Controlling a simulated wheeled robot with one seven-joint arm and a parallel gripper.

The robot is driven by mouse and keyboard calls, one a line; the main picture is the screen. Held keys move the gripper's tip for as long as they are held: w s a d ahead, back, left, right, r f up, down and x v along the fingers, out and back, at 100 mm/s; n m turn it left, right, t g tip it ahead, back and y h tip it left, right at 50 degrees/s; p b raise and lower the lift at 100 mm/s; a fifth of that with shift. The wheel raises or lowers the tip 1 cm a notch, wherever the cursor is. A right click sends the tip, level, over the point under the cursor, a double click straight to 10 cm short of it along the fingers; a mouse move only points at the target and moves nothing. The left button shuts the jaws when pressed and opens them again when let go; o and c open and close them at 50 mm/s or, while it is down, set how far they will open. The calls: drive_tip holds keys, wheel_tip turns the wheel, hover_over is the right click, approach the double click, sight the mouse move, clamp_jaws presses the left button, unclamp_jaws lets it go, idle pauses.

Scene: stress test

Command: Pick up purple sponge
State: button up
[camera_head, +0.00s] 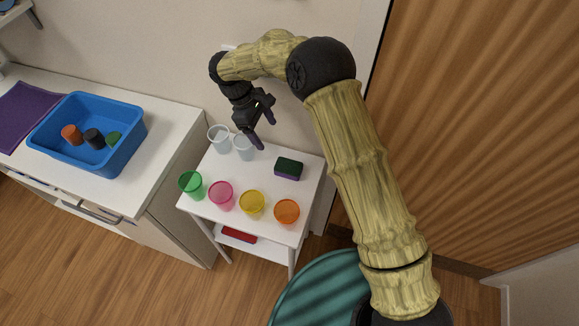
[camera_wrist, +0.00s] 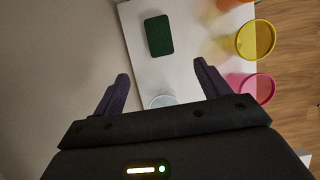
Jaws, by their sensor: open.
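The purple sponge (camera_head: 288,169) lies on the small white table (camera_head: 259,182), toward its right back part. Its top is dark green and a purple side shows below. In the wrist view the sponge (camera_wrist: 158,35) shows only its dark green top, beyond and between the spread fingers. My gripper (camera_head: 264,129) is above the table's back edge, to the left of the sponge and apart from it. In the wrist view my gripper (camera_wrist: 160,88) is open, with nothing between its fingers.
Two clear cups, one of them a clear cup (camera_head: 219,138), stand under my gripper. A green cup (camera_head: 191,184), pink cup (camera_head: 222,195), yellow cup (camera_head: 252,204) and orange cup (camera_head: 287,211) line the front. A blue bin (camera_head: 130,150) sits on the left counter. A wall runs behind.

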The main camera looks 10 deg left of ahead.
drive_tip(key=p, duration=0.3)
hover_over(286, 165)
drive_tip(key=a, duration=0.2)
wheel_tip(286, 165, down, 10)
drive_tip(key=shift+s, duration=0.15)
drive_tip(key=shift+d+f, duration=0.1)
drive_tip(key=shift+f, duration=0.35)
drive_tip(key=shift+w+p+x, duration=0.15)
drive_tip(key=shift+p+x, duration=0.4)
drive_tip(key=shift+x, duration=0.75)
drive_tip(key=shift+w+p+x, duration=0.15)
drive_tip(key=shift+p+x, duration=0.35)
drive_tip(key=shift+x, duration=0.75)
drive_tip(key=c, duration=1)
